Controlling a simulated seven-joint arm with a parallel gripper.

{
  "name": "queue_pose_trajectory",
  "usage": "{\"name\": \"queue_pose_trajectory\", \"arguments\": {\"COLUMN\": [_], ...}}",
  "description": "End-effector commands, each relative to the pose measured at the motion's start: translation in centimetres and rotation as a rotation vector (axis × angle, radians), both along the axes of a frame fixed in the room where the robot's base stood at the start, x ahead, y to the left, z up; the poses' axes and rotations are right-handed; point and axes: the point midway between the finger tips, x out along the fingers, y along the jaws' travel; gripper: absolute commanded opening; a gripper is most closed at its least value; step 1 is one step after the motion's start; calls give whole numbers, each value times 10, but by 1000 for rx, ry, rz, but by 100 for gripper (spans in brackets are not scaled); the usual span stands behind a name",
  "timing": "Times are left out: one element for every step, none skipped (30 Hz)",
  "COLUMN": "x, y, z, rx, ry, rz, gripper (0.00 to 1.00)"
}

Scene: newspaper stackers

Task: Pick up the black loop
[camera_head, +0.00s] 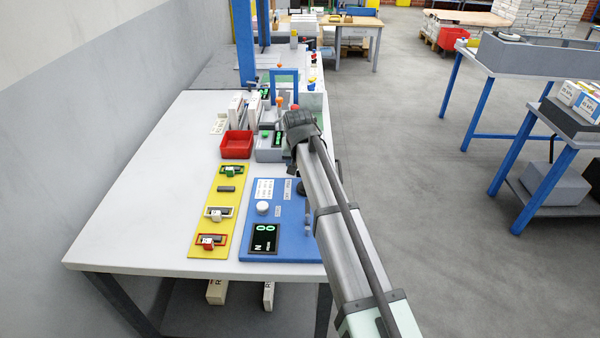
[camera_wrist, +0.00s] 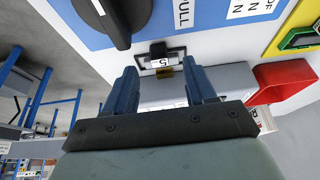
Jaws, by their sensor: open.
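My gripper (camera_wrist: 160,74) is open in the wrist view, with its two blue fingers apart and nothing held between them. Beyond the gap between the fingertips is a small black piece (camera_wrist: 158,49) in a dark-framed slot, above a white label marked 5. It may be the black loop, but its shape is too small to tell. It looks apart from both fingers. In the head view, the dark end of my arm (camera_head: 301,126) is over the right edge of the white table, near a grey box (camera_head: 267,155). The fingertips and the slot are hidden there.
A blue panel (camera_head: 262,228) with a display, a white knob and a black knob (camera_wrist: 118,18) lies on the table (camera_head: 140,190). A yellow board (camera_head: 226,240) is to its left. A red bin (camera_head: 236,145) stands close to the grey box. The table's left part is clear.

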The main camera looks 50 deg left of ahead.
Motion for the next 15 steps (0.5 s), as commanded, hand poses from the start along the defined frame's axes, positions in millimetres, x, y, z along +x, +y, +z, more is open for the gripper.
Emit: {"name": "queue_pose_trajectory", "arguments": {"x": [1, 2, 4, 5, 6, 7, 9, 10, 11, 12, 12, 13, 13, 13, 13], "y": [1, 2, 2, 3, 4, 5, 6, 8, 9, 10, 10, 11, 11, 11, 11], "z": [-5, -7, -12, -15, -19, -25, -29, -32, -36, -39, -41, -43, -44, -44, -44], "rx": [-1, -1, -1, -1, -1, -1, -2, -2, -1, -1, 0, 0, 0, 0, 0], "ry": [1, 1, 1, 1, 1, 1, 1, 1, 1, 1, 0, 0, 0, 0, 0], "rz": [0, 0, 0, 0, 0, 0, 0, 0, 0, 0, 0, 0, 0, 0, 0], "gripper": [55, 55, 55, 55, 55, 55, 55, 55, 55, 55, 55, 55, 55, 55, 55]}}
